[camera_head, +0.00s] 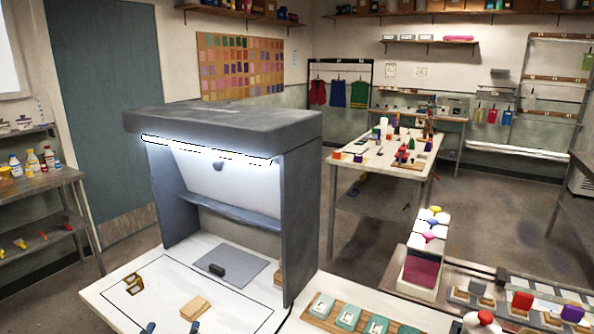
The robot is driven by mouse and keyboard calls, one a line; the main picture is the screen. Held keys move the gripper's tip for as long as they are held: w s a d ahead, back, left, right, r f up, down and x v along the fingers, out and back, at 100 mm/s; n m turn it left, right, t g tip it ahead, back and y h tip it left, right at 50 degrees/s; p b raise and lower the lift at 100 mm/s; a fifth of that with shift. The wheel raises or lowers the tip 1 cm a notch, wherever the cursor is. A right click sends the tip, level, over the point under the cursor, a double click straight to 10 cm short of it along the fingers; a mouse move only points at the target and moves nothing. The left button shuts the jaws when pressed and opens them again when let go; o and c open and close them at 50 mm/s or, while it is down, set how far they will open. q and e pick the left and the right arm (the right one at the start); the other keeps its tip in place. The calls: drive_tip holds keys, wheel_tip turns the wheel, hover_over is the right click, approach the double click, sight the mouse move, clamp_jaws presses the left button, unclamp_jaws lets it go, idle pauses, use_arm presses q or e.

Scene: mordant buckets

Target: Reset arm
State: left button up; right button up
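Two short dark blue tips poke up at the bottom edge. They look like the fingertips of my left gripper (172,328), apart with nothing seen between them; the rest of it is below the picture. My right gripper is not in view. The white worktop (105,298) in front of the tips carries a tan block (195,308) and a small brown frame-like piece (134,284). A grey mat (232,262) with a small black item (217,270) lies farther back, inside the lit grey booth.
The grey booth (302,220) rises over the worktop. A wooden rack with teal pieces (348,317) stands right of it. Farther right are a box with colored tops (418,270) and a red-topped white item (483,321). A white table (345,166) stands behind.

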use_arm(q)
drive_tip(key=s+d+f+n+g+h, duration=0.1)
drive_tip(key=s+d+f+g, duration=0.1)
drive_tip(key=s+f+g, duration=0.65)
drive_tip(key=s+d+f+n+g+h, duration=0.1)
drive_tip(key=s+d+f+n+g, duration=0.15)
drive_tip(key=s+f, duration=1.1)
drive_tip(key=s+f+g+b, duration=0.1)
drive_tip(key=s+f, duration=0.1)
drive_tip(key=f, duration=1)
drive_tip(key=s+f+g, duration=0.1)
drive_tip(key=s+f, duration=0.2)
drive_tip(key=f, duration=0.9)
drive_tip(key=s+a+f+m+g, duration=0.1)
drive_tip(key=s+a+f, duration=0.2)
drive_tip(key=s+f, duration=1.4)
drive_tip(key=shift+s+f+b, duration=0.15)
drive_tip(key=shift+f+b, duration=0.25)
drive_tip(key=shift+f, duration=0.1)
